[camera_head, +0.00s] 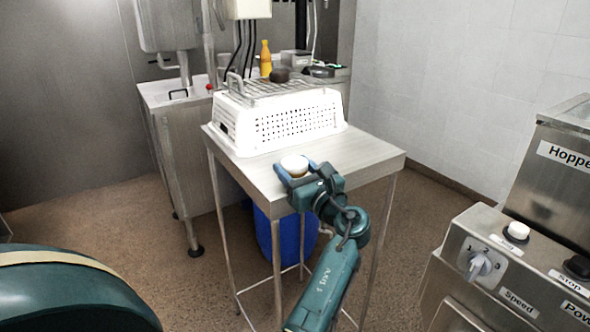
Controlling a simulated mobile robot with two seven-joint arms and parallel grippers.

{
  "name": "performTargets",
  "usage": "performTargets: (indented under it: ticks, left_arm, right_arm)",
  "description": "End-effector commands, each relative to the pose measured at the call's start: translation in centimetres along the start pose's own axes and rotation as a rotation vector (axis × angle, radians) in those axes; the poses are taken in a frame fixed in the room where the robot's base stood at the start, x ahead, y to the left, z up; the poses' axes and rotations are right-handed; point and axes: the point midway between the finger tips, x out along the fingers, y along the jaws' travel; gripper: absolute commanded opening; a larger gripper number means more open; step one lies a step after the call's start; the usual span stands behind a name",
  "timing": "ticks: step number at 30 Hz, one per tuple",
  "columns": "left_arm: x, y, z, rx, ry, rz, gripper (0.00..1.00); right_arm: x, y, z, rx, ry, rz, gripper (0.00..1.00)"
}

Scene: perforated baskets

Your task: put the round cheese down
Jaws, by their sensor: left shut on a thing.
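The round cheese (294,163) is a small pale disc with a brownish side. It is between the blue fingers of my left gripper (298,170), which is shut on it. The gripper and cheese are over the near edge of the steel table (362,157), in front of the white basket. I cannot tell whether the cheese touches the table top. My right gripper is not in view.
An upside-down-looking white perforated basket (290,122) fills the table's back left, with a wire rack (275,88) above it. The table's right side is clear. A blue bin (285,238) stands beneath. A machine with knobs (515,262) stands at right.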

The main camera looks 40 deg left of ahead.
Motion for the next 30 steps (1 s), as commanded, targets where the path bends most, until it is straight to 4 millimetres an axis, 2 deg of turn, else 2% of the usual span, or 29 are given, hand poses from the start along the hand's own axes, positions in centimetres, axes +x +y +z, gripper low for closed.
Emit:
performTargets:
  ticks: [7, 21, 22, 30]
  left_arm:
    - [0.0, 0.0, 0.0, 0.000, -0.001, 0.000, 0.24]
    - [-0.2, 0.0, -1.2, 0.001, 0.001, 0.000, 0.24]
    - [-0.2, 0.0, -1.3, 0.001, 0.002, 0.000, 0.53]
    - [-0.2, 0.1, -1.4, 0.002, 0.005, 0.002, 0.74]
  right_arm:
    - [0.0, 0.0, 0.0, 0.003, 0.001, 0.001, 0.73]
    - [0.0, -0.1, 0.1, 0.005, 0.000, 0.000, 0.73]
    - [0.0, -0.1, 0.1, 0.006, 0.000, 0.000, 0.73]
    - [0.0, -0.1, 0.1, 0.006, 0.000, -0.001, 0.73]
